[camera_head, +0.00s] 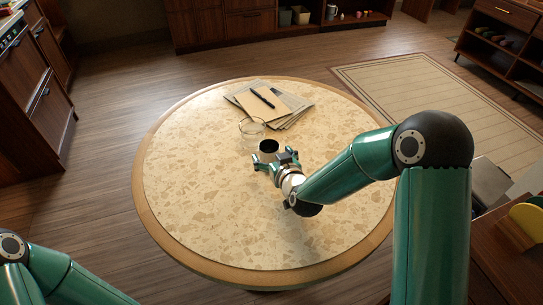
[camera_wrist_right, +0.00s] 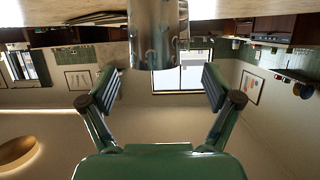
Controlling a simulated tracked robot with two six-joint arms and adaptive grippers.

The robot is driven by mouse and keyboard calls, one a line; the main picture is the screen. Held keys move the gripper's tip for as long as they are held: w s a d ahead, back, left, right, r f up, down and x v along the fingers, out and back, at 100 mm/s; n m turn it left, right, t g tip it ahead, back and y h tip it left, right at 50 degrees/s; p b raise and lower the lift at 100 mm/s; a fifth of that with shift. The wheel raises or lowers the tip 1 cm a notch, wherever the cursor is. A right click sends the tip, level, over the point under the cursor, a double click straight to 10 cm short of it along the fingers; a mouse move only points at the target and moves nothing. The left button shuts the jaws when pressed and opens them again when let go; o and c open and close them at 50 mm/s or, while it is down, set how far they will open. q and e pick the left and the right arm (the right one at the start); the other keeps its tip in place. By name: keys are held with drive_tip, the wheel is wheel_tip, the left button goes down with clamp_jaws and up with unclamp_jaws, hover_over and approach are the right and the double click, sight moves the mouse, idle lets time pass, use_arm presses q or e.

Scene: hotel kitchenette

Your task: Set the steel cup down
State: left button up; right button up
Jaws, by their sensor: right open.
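The steel cup (camera_head: 268,147) stands upright on the round table (camera_head: 205,205), with a dark inside showing from above. My right gripper (camera_head: 273,161) is low over the table at the cup's near side. In the right wrist view, which is upside down, the shiny cup (camera_wrist_right: 155,35) lies between the two open fingers of the right gripper (camera_wrist_right: 162,75), with a gap on each side. The cup's base is cut off by the frame's top. My left arm shows at the lower left, but its gripper is out of the picture.
A clear glass (camera_head: 252,127) stands just behind the cup, slightly left. Papers (camera_head: 291,104) with a dark pen (camera_head: 263,97) lie at the table's back. The left and front of the tabletop are bare. A shelf unit (camera_head: 507,45) stands at the far right.

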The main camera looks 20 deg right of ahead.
sight(266, 145)
drive_tip(key=shift+d+p+x, duration=0.15)
drive_tip(key=shift+p+x, duration=0.15)
drive_tip(key=shift+x, duration=1)
drive_tip(key=shift+d+p+x, duration=0.15)
drive_tip(key=shift+p+x, duration=0.15)
drive_tip(key=shift+x, duration=1)
drive_tip(key=c, duration=1.5)
